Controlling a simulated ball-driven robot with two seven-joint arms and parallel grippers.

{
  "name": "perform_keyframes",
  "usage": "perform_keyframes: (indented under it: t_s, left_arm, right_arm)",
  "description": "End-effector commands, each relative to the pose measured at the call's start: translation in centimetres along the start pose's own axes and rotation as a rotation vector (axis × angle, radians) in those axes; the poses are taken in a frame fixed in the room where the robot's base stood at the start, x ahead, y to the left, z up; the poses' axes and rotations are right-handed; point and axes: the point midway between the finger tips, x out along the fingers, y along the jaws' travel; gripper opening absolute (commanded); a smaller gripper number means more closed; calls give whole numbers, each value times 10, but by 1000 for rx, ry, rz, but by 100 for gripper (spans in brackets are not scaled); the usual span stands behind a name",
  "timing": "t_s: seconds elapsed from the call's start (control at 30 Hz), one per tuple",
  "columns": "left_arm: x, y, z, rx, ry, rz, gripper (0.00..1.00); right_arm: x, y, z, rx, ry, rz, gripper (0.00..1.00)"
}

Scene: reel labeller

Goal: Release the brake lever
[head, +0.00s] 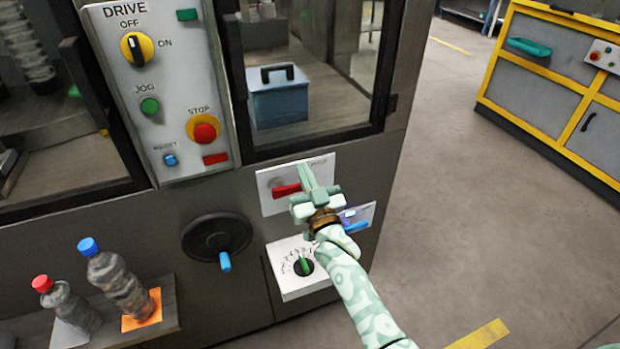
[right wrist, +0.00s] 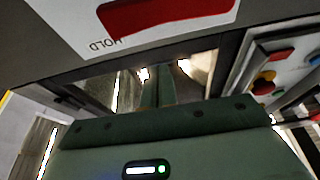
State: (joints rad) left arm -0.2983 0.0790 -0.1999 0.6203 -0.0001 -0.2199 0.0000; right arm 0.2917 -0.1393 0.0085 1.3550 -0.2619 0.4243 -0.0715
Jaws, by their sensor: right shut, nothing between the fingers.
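The red brake lever (head: 286,190) lies nearly level on a white plate (head: 268,206) on the machine's front, below the window. Some lettering at the plate's upper right is too small to read surely. My right gripper (head: 305,173) is shut and empty, in front of the plate just right of the lever, hiding its right part. In the right wrist view the lever (right wrist: 165,14) shows at the top, beside the word HOLD, upside down. The shut fingers (right wrist: 158,87) show below it; contact with the lever cannot be told. My left gripper is out of view.
Near the plate are a blue lever (head: 356,227), a green dial (head: 304,266) and a black handwheel (head: 217,238). The drive panel (head: 175,105) is above left. Bottles (head: 118,285) stand on a low shelf. Floor (head: 470,190) at right is clear up to a yellow-framed cabinet (head: 555,80).

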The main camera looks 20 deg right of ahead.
Motion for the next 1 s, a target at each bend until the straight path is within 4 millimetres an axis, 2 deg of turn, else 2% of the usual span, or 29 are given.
perform_keyframes:
  t_s: [0.03,0.1,0.27,0.37,0.7,1.0]
  left_arm:
    - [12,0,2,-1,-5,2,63]
    - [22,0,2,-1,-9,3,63]
    - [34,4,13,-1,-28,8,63]
    - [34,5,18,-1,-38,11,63]
    - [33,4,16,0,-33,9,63]
    - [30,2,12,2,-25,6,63]
  right_arm:
    - [-6,-2,15,1,-5,0,0]
    - [-11,-4,27,1,-6,0,0]
    - [-17,-7,40,0,-5,-1,0]
    - [-17,-8,40,0,-2,-1,0]
    - [-16,-7,37,2,0,0,0]
    - [-18,12,39,51,1,18,0]
